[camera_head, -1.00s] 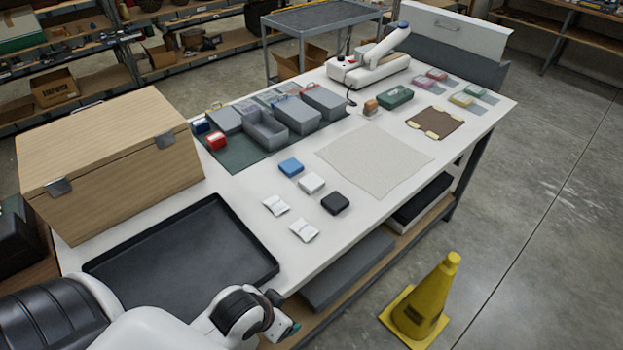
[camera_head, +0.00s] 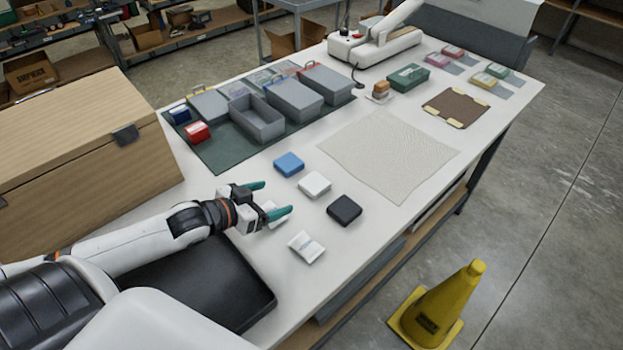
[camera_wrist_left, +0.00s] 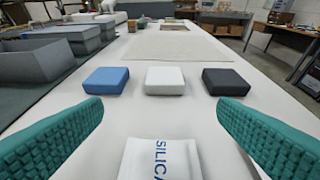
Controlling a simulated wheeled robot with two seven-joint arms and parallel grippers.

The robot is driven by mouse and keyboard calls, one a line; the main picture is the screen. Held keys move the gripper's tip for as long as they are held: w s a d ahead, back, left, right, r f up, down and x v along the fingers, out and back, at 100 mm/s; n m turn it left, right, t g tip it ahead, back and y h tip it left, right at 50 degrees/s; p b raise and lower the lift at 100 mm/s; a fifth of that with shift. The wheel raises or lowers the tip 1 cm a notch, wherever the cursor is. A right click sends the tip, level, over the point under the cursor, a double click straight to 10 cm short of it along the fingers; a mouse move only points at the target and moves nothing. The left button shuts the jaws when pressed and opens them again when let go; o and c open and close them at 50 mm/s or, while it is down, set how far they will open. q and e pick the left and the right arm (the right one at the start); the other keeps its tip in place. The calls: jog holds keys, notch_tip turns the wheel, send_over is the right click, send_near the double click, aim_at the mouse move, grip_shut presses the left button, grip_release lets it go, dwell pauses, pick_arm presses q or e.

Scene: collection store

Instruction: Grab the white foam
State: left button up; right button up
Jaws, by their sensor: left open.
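The white foam (camera_head: 314,184) is a small block lying on the white table between a blue block (camera_head: 289,164) and a black block (camera_head: 344,209). In the left wrist view the white foam (camera_wrist_left: 165,80) lies ahead, centred between my fingers. My left gripper (camera_head: 275,199) is open, with teal fingertips pointing towards the foam and a gap still between them and it. A white silica packet (camera_wrist_left: 160,158) lies between and below the fingers, partly hidden by them in the head view. My right gripper is not in view.
A second white packet (camera_head: 306,247) lies near the front edge. A beige cloth (camera_head: 390,150) lies flat beyond the blocks. Grey bins (camera_head: 257,120) stand on a dark green mat at the back. A black tray (camera_head: 215,285) and a wooden box (camera_head: 90,150) are at left.

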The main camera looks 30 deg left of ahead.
aim_at(308, 187)
pick_arm(q)
jog(key=shift+w+a, duration=0.15)
jog(key=shift+w, duration=0.4)
jog(key=shift+w+d, duration=0.2)
jog(key=shift+d, duration=0.05)
jog(key=shift+w+d+f, duration=0.1)
jog(key=shift+w+d, duration=0.55)
jog(key=shift+d, duration=0.05)
jog(key=shift+x, duration=1.2)
jog(key=shift+w+a+f+p, duration=0.1)
jog(key=shift+w+f+p, duration=0.2)
jog(key=shift+w, duration=0.05)
jog(key=shift+w+f, duration=0.1)
jog(key=shift+w, duration=0.15)
jog(key=x, duration=0.3)
jog(key=p+x, duration=0.1)
jog(key=x, duration=0.1)
jog(key=shift+s+d, duration=0.2)
jog(key=shift+d, duration=0.1)
jog(key=shift+f, duration=0.1)
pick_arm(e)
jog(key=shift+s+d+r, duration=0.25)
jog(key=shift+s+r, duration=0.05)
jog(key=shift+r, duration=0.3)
pick_arm(q)
jog(key=shift+c, duration=0.2)
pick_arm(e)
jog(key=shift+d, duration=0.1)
